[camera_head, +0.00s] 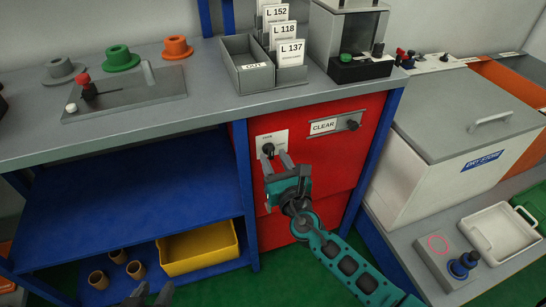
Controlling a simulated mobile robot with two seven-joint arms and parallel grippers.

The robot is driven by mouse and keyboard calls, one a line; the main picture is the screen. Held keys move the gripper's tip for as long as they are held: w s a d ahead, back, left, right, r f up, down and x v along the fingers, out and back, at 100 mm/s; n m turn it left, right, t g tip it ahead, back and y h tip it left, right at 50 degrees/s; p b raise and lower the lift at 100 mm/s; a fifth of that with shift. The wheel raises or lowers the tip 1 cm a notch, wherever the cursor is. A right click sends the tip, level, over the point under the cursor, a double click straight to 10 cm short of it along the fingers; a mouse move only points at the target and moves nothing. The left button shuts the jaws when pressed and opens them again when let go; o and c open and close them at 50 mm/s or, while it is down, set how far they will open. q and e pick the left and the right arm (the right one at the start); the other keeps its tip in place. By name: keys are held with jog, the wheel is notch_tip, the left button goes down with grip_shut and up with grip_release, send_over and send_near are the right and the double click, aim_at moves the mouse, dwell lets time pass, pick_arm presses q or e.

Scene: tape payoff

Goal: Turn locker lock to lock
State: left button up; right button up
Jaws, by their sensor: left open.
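The locker is a red cabinet (345,165) under the grey bench. Its lock is a black knob (268,149) on a pale plate (272,137) at the door's upper left. The plate's small lettering is too small to read. My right gripper (275,159) is in front of the plate, its two grey fingers apart and pointing up at the knob. The fingertips are just below and beside the knob; I cannot tell if they touch it. My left gripper (150,293) shows only as dark fingertips at the bottom edge, open, far from the lock.
A "CLEAR" plate (323,127) with a black knob (353,125) is right of the lock. The bench top (215,105) overhangs above. Blue shelves (140,190) with a yellow bin (198,250) are left. A white dry store box (430,165) stands right.

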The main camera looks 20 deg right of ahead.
jog(key=shift+w, duration=0.9)
jog(key=c, duration=0.7)
